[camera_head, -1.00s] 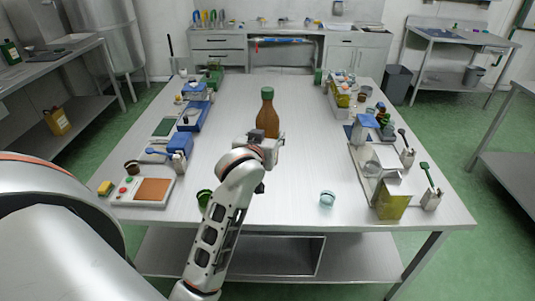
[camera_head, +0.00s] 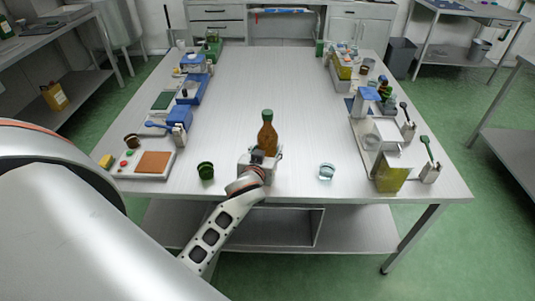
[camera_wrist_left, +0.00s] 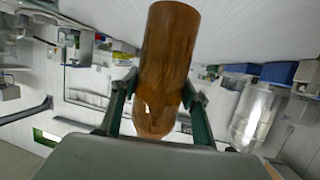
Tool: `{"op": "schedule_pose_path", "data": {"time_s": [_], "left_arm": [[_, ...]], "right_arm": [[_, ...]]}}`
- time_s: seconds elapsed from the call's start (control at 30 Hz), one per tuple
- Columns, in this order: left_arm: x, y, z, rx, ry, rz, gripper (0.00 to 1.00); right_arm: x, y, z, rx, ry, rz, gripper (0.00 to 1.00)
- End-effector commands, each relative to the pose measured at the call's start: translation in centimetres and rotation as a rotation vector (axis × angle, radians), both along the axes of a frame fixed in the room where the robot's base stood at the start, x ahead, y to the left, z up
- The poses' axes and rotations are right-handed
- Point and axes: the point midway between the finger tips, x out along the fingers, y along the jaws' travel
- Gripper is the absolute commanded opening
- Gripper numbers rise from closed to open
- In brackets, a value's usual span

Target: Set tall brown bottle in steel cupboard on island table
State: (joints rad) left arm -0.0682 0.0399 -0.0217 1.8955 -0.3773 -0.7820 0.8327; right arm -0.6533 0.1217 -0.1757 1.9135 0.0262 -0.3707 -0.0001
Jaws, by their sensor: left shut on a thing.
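The tall brown bottle (camera_head: 267,140) with a green cap is upright over the near middle of the island table (camera_head: 300,110). My left gripper (camera_head: 260,158) is shut on its lower part. In the left wrist view, the bottle (camera_wrist_left: 166,55) sits between the two dark green fingers (camera_wrist_left: 158,105). I cannot tell whether its base touches the table. An open-fronted steel compartment (camera_head: 321,228), possibly the cupboard, is under the near edge of the tabletop; my left arm partly covers it. My right gripper is not in view.
A dark green cup (camera_head: 206,171) stands left of the bottle and a clear glass bowl (camera_head: 326,171) right of it. Trays, boxes and a scale (camera_head: 146,164) line the left side; several tins and holders line the right. The table's middle is clear.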

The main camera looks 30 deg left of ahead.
Motion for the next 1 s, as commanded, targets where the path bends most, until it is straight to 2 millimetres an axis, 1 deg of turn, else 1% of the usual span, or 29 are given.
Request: {"op": "schedule_pose_path", "data": {"time_s": [0.1, 0.2, 0.63, 0.67, 0.7, 0.73, 1.0], "left_arm": [[0.1, 0.0, -1.3, 0.001, -0.003, 0.000, 0.00], [0.1, 0.0, -1.9, 0.001, -0.005, -0.001, 0.00], [0.1, 0.0, -2.4, 0.000, -0.006, 0.000, 0.00], [0.0, 0.0, -2.6, 0.000, -0.001, 0.000, 0.50], [0.0, 0.0, -2.6, 0.000, -0.001, 0.000, 0.60], [0.0, 0.0, -2.6, 0.000, -0.001, 0.000, 0.62], [0.0, 0.0, -2.6, 0.000, 0.000, 0.000, 0.62]], "right_arm": [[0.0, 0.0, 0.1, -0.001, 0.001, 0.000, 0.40], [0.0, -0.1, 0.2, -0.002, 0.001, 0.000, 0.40], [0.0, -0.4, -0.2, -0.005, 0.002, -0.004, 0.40], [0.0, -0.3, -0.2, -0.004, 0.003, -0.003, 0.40], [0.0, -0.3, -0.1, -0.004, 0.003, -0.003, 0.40], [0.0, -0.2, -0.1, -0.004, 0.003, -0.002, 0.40], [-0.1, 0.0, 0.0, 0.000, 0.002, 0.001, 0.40]]}}
